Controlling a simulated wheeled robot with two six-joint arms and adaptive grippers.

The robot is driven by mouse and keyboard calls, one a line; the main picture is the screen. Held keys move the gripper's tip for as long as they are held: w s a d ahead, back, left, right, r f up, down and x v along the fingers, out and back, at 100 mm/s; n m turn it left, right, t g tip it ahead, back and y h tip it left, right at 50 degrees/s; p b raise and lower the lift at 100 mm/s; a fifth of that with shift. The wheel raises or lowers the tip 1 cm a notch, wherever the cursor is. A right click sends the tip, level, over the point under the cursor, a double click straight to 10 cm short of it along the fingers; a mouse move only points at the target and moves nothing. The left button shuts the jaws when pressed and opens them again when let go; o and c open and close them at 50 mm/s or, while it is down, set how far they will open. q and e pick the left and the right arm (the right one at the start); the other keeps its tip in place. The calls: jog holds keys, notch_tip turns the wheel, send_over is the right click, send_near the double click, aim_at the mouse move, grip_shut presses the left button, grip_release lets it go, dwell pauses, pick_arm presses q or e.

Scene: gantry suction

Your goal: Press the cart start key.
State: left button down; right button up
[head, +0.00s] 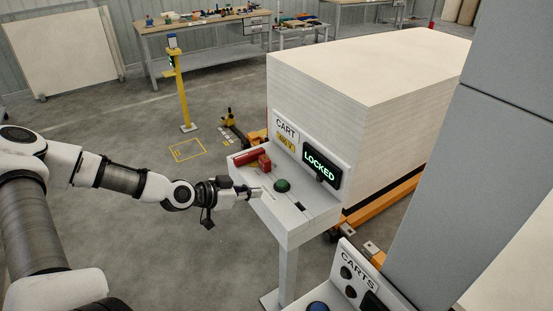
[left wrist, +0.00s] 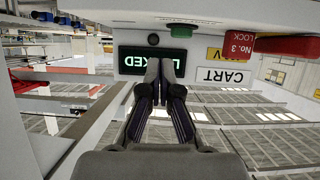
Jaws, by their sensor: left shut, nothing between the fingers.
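The cart console (head: 290,222) is a light grey box on a post, with a sloping back panel. A green round button (head: 282,185) sits on its top, in front of a black display (head: 321,166) reading LOCKED. My left gripper (head: 256,193) is shut and empty at the console's left edge, a little left of the button and apart from it. In the left wrist view the closed fingertips (left wrist: 165,62) overlap the upside-down display (left wrist: 133,61). My right gripper is out of view.
A red lock piece (head: 249,157) lies on the console left of the button; it also shows in the left wrist view (left wrist: 288,47). A tall board stack (head: 350,100) stands behind. A second panel marked CARTS (head: 357,262) and a grey column (head: 470,170) are at right.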

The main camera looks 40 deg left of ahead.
pick_arm(q)
jog(key=shift+m+t, duration=0.4)
jog(key=shift+t, duration=0.5)
jog(key=r, duration=0.1)
jog(key=a+r, duration=0.1)
jog(key=w+a+r+p, duration=0.1)
jog(key=r, duration=0.1)
jog(key=shift+a, duration=0.1)
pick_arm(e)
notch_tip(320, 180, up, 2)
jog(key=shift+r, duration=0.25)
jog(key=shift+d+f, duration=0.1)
